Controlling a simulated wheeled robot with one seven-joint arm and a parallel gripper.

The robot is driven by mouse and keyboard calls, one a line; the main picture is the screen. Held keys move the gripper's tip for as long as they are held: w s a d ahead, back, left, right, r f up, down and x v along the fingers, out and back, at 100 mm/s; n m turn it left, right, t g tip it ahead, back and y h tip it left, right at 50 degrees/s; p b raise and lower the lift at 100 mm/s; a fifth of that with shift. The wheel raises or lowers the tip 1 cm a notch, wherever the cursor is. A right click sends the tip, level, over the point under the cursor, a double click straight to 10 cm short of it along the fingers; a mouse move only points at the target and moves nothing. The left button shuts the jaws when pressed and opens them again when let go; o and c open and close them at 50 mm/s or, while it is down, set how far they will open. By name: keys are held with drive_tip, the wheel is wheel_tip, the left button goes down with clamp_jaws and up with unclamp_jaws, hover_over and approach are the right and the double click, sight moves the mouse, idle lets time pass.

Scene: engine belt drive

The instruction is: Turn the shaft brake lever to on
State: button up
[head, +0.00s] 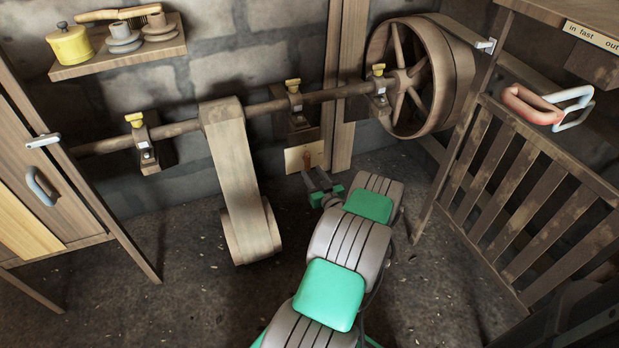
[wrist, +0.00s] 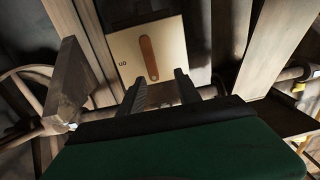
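The shaft brake lever (head: 307,158) is a short brown bar on a cream plate (head: 291,162) fixed low on the wall post. In the wrist view the lever (wrist: 149,58) runs nearly up and down the plate (wrist: 172,42), tilted slightly. The plate's "on" mark (wrist: 122,62) reads upside down to the left of the lever. My gripper (head: 319,177) is in front of and just below the plate in the head view. The fingertips appear short of the lever.
A line shaft (head: 330,95) with yellow-capped bearings crosses the wall above the plate. A large spoked wheel (head: 422,77) is at the right, a belt (head: 235,160) at the left. A slatted wooden frame (head: 530,190) stands at the right. Some floor (head: 180,290) is clear.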

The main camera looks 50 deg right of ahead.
sight(309, 161)
drive_tip(key=shift+m+h, duration=0.3)
drive_tip(key=shift+h, duration=0.1)
drive_tip(key=x, duration=0.2)
drive_tip(key=b+x, duration=0.1)
drive_tip(key=x, duration=0.1)
drive_tip(key=d+f+x, duration=0.1)
drive_tip(key=x, duration=0.2)
drive_tip(key=shift+s+d, duration=0.1)
drive_tip(key=shift+s, duration=0.2)
drive_tip(key=shift+c, duration=0.2)
clamp_jaws()
